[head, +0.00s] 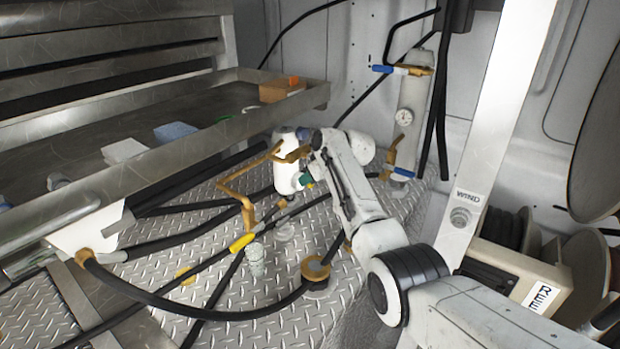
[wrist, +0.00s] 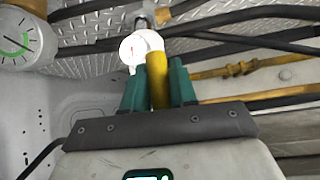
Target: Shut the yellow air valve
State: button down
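In the wrist view a yellow handle (wrist: 158,84) comes down from a white rounded part and lies between the green fingers of my gripper (wrist: 158,90). The fingers look closed against both its sides. In the head view my gripper (head: 306,181) is over the diamond-plate deck, its green fingers partly hidden by my arm, with a little yellow at the tips. Another yellow lever (head: 242,242) sits on a hose line to the lower left, apart from my gripper. I cannot tell which one is the air valve.
Brass pipes (head: 232,192) and black hoses cross the deck (head: 270,310) left of my gripper. A grey cylinder with a gauge (head: 403,117) and a blue-handled valve (head: 383,69) stands behind. A metal shelf (head: 150,110) is at left, hose reels (head: 590,262) at right.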

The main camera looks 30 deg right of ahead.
jog(key=c, duration=1)
grip_release()
jog(key=shift+a+f, duration=0.1)
jog(key=shift+s, duration=0.1)
jog(key=b+v, duration=0.1)
jog(key=v, duration=0.9)
jog(key=shift+s+r, duration=0.2)
jog(key=shift+r, duration=0.1)
